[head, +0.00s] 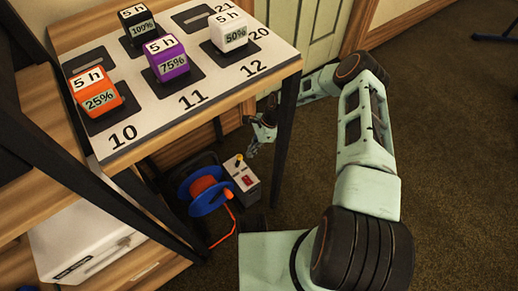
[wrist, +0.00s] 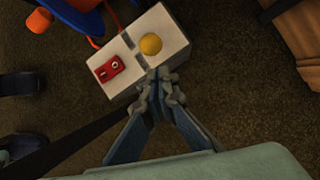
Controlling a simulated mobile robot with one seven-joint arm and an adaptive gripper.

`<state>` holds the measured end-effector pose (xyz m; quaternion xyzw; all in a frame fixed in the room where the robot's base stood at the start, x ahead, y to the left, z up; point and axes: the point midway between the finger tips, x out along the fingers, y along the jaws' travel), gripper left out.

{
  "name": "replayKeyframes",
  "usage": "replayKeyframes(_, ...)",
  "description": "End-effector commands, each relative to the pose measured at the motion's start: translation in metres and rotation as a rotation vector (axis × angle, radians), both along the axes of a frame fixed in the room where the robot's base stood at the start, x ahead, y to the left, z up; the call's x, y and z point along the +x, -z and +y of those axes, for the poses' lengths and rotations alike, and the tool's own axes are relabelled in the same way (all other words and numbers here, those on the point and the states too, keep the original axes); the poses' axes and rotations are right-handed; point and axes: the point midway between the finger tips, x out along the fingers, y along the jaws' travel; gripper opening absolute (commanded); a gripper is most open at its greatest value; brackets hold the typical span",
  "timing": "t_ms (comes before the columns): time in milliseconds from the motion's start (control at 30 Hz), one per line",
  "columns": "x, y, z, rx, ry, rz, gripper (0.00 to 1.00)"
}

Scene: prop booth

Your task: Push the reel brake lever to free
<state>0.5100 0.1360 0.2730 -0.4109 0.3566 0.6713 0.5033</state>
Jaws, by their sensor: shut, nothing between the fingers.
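The cable reel (head: 203,190) is blue with an orange cable and stands on the floor under the table. A pale box (head: 248,192) is beside it, with a yellow knob (head: 239,160), which looks like the brake lever's end, and a red switch plate. In the wrist view the round yellow knob (wrist: 151,44) sits near a dark slot (wrist: 134,50) in the box top. My gripper (head: 253,150) is shut and empty. In the wrist view its fingertips (wrist: 160,78) appear just below the knob, over the box's edge; I cannot tell whether they touch. The lever's shaft is hidden.
A table (head: 150,135) with several coloured battery blocks stands above the reel. Its dark leg (head: 285,130) is close to my arm. The red switch plate (wrist: 110,68) is left of the knob.

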Motion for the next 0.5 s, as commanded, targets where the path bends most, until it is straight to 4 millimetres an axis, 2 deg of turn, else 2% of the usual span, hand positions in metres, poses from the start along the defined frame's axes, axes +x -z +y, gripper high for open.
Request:
replayKeyframes(167, -0.0024, -0.002, 0.0108, 0.0, 0.0, -0.001, 0.0)
replayKeyframes(500, -0.0027, -0.0027, 0.0115, 0.0, 0.0, 0.0, 0.0)
